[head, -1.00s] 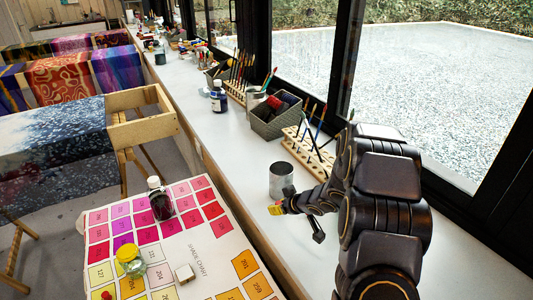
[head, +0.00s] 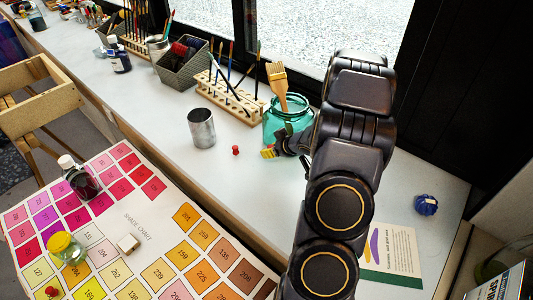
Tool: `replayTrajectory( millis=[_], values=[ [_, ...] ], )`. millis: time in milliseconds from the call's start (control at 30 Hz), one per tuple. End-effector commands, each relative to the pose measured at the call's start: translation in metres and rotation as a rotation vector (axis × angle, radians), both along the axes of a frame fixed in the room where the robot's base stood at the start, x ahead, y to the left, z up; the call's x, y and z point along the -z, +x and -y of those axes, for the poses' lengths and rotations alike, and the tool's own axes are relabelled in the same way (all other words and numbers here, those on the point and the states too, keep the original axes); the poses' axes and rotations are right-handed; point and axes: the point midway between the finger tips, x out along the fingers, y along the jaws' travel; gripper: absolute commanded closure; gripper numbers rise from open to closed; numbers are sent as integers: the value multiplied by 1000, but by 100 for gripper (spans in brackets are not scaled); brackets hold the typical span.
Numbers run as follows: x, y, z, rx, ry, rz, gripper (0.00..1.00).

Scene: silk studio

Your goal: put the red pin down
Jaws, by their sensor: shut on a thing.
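A small red pin (head: 236,150) is on the white counter, just right of the metal can and left of my gripper's tip, with bare counter between. Another small red pin (head: 52,291) is on the shade chart at bottom left. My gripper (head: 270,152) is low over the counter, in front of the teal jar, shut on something. Yellow shows at its tip; I cannot tell whether that is jaw or held thing. The jaws are small here and partly hidden by my arm, so the held thing cannot be made out.
A metal can (head: 201,129) and a teal jar (head: 287,118) with a broad brush stand close by. A wooden brush rack (head: 228,97) and a grey basket (head: 183,67) are behind. The shade chart (head: 140,215) holds bottles and a white block. Counter left of the can is clear.

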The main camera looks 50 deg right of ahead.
Motion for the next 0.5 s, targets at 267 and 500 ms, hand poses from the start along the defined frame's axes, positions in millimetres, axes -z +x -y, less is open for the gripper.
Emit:
replayTrajectory(
  millis=[267,500],
  values=[
    [34,0,-1,1,2,-2,96],
    [34,0,0,-1,-2,-1,96]
  ],
)
